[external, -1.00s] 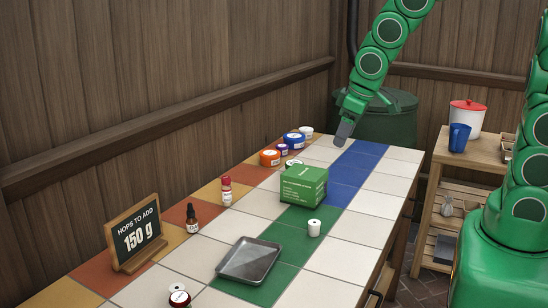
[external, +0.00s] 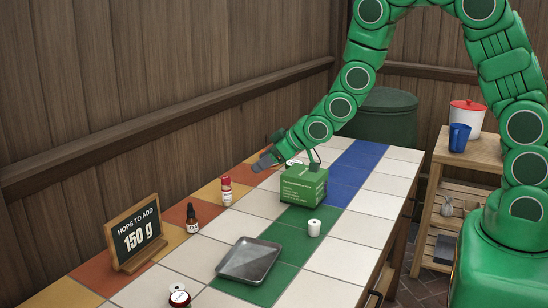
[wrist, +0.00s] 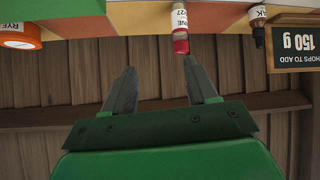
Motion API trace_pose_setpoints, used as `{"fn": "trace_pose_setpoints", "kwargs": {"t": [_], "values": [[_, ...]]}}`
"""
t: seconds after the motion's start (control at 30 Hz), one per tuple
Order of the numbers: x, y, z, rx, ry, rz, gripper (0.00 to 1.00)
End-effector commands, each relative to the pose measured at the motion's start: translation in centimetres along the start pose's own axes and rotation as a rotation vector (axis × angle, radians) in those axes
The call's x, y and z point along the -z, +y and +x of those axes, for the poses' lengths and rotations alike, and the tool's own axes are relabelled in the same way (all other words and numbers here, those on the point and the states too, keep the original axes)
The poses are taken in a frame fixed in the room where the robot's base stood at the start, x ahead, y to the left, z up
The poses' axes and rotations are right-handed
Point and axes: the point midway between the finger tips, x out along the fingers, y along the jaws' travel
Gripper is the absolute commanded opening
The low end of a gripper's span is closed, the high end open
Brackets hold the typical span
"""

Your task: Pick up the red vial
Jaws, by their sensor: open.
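The red vial (external: 226,191), with a red cap and a white label, stands upright on the tiled table near the wooden wall. It also shows upside down in the wrist view (wrist: 180,30), its red cap pointing down in the picture, just beyond my fingertips and nearer the right one. My gripper (external: 262,162) is low over the table, to the right of the vial and a short way from it. In the wrist view my gripper (wrist: 163,75) has its two fingers spread apart with nothing between them.
A green box (external: 303,186) stands right of my gripper, close under my wrist. A brown dropper bottle (external: 192,217) and a chalkboard sign (external: 134,232) stand left of the vial. An orange jar (wrist: 18,36) shows in the wrist view. A metal tray (external: 232,275) lies in front.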

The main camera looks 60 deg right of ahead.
Motion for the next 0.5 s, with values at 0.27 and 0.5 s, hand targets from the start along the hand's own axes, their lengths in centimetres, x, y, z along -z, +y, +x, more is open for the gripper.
{"fn": "trace_pose_setpoints", "kwargs": {"t": [0.27,0.5], "values": [[-0.5,-1.4,4.6,0.067,0.159,0.011,0.58],[-0.6,-2.3,6.5,0.106,0.258,0.027,0.58]]}}
